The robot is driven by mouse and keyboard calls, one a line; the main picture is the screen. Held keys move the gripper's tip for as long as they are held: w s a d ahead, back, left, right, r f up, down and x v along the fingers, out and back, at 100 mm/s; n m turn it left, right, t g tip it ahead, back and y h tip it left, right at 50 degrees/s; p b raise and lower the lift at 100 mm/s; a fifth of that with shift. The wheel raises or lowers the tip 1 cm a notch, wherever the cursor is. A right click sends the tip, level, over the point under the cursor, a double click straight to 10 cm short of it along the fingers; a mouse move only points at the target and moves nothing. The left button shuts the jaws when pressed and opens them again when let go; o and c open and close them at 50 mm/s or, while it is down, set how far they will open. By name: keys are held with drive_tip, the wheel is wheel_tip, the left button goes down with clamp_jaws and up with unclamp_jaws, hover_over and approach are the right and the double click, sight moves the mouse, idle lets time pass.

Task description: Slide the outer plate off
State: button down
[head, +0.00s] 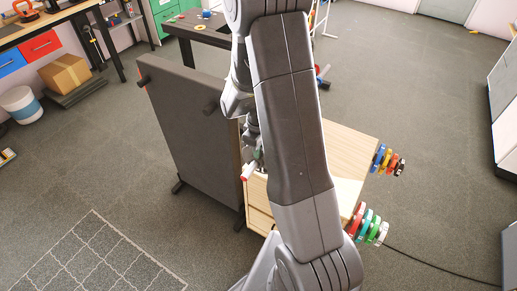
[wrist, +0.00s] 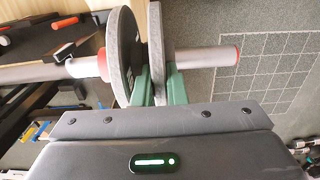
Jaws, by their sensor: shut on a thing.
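Two grey round plates hang on a horizontal bar in the wrist view. The outer plate (wrist: 156,35) is on the right, towards the bar's free end (wrist: 222,57). The inner plate (wrist: 122,50) is to its left, with a narrow gap between them. A red collar (wrist: 103,64) is on the bar left of the inner plate. My gripper (wrist: 158,85) has green fingers, one on each side of the outer plate's lower rim, shut on it. The bar still passes through the outer plate. In the head view my arm hides the plates and most of the gripper.
A dark upright panel (head: 190,130) with short pegs stands left of my arm. A wooden cabinet (head: 345,150) is behind and right of the arm, with coloured discs (head: 368,224) on pegs at its right side. Open floor (head: 435,120) lies farther right.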

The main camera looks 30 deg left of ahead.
drive_tip(key=shift+a, duration=0.1)
drive_tip(key=s+a+b, duration=0.1)
drive_tip(key=s+b, duration=0.1)
drive_tip(key=s, duration=1.2)
idle(2.3)
drive_tip(key=shift+s+r, duration=0.1)
idle(0.4)
